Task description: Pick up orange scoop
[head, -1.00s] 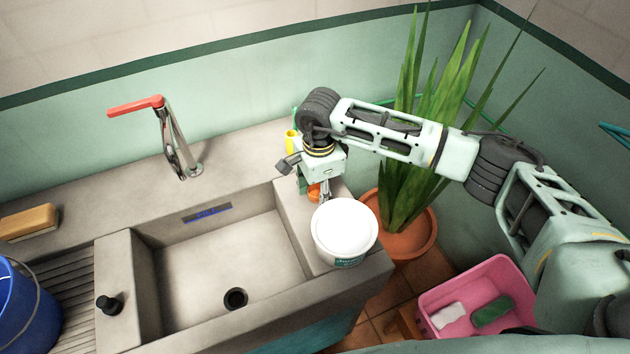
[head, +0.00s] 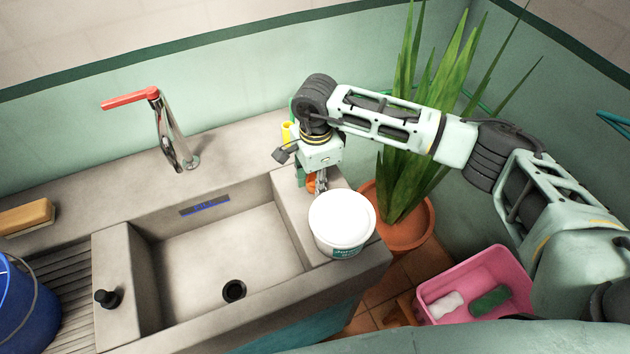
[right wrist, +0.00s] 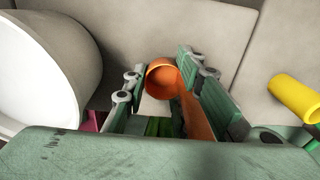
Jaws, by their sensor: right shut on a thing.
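The orange scoop (right wrist: 190,95) shows in the right wrist view between the two green fingers of my right gripper (right wrist: 170,90), which is shut on it. In the head view only a small part of the scoop (head: 311,183) shows below my right gripper (head: 318,182), over the counter to the right of the sink. My gripper hides the rest of it. My left gripper is not in view.
A white tub (head: 341,222) stands close in front of the gripper and fills the left of the wrist view (right wrist: 45,70). A yellow object (right wrist: 297,98) lies to the right there. A faucet (head: 175,140), potted plant (head: 405,220) and pink bin (head: 480,290) are around.

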